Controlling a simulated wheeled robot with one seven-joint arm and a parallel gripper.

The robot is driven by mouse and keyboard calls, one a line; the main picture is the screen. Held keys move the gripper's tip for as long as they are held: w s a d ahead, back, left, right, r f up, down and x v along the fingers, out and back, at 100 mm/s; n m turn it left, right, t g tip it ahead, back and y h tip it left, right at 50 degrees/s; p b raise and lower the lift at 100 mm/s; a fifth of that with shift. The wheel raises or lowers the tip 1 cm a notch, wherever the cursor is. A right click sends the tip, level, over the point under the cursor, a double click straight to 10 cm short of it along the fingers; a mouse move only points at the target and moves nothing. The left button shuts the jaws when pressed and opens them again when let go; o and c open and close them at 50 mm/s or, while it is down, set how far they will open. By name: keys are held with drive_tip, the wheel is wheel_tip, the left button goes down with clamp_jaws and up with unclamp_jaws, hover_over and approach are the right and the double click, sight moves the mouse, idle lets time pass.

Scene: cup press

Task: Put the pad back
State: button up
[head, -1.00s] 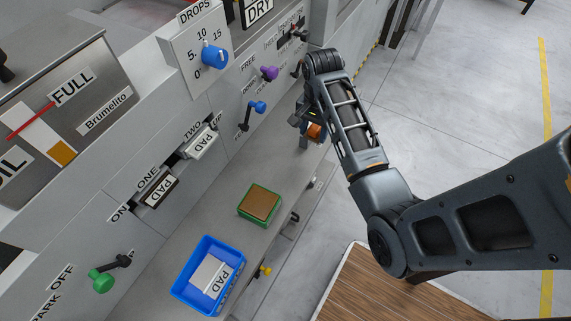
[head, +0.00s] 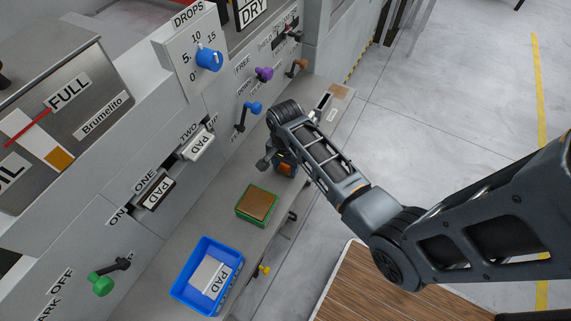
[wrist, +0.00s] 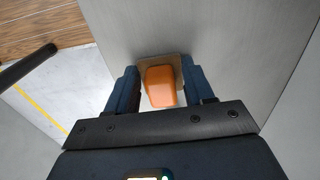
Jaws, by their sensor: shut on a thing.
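My gripper (wrist: 158,88) is shut on an orange pad handle (wrist: 160,86), with a tan square plate behind it in the wrist view. In the head view my gripper (head: 274,164) is above the grey ledge, beyond the green-edged block, and the orange part (head: 286,170) shows beside my arm. A blue tray (head: 236,251) on the ledge contains a grey area labelled PAD (head: 217,281). A green-edged block with a brown top (head: 257,204) sits between the tray and my gripper. Whether the tan plate touches the ledge is not clear.
A wooden platform (head: 385,290) lies below at the front.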

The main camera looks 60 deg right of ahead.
drive_tip(key=shift+f, duration=0.1)
drive_tip(key=o, duration=1)
wheel_tip(320, 180, up, 12)
drive_tip(key=s+a+n+t+h, duration=0.2)
drive_tip(key=s+a+n+t, duration=0.55)
drive_tip(key=s+n, duration=0.4)
drive_tip(key=s+a+r+n+t+y, duration=0.1)
drive_tip(key=s+a+r+n+t, duration=0.2)
drive_tip(key=r, duration=0.7)
drive_tip(key=s+a+r+n+t+y, duration=0.1)
drive_tip(key=s+a+r+n+t, duration=0.2)
drive_tip(key=s+a+r, duration=0.4)
wheel_tip(320, 180, up, 4)
drive_tip(key=shift+s+a+t+p, duration=0.35)
drive_tip(key=shift+s+t, duration=0.4)
drive_tip(key=shift+s, duration=0.3)
